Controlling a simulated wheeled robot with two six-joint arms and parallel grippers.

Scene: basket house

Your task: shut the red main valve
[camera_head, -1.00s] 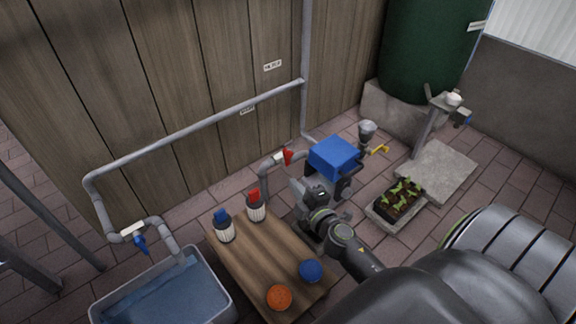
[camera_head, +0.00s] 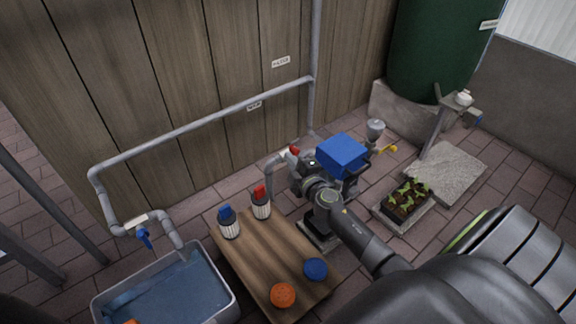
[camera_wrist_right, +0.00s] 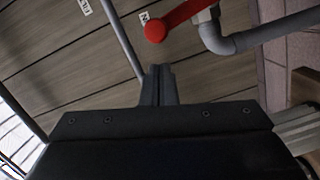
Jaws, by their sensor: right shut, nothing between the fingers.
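The red main valve's handle (camera_head: 294,151) sits on the grey pipe beside the blue-topped unit (camera_head: 342,155). My right gripper (camera_head: 299,166) is just in front of it in the head view and hides part of the valve. In the right wrist view the red lever (camera_wrist_right: 178,18) has a round end and lies beyond the fingertips, up and to the right. The right gripper's fingers (camera_wrist_right: 158,72) are together and empty there, with a visible gap in the picture to the lever. I cannot see my left gripper.
A water basin (camera_head: 232,290) stands at left, below a blue-handled tap (camera_head: 144,238). A planter (camera_head: 405,203) and a slab (camera_head: 450,172) lie to the right. The plank wall stands behind.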

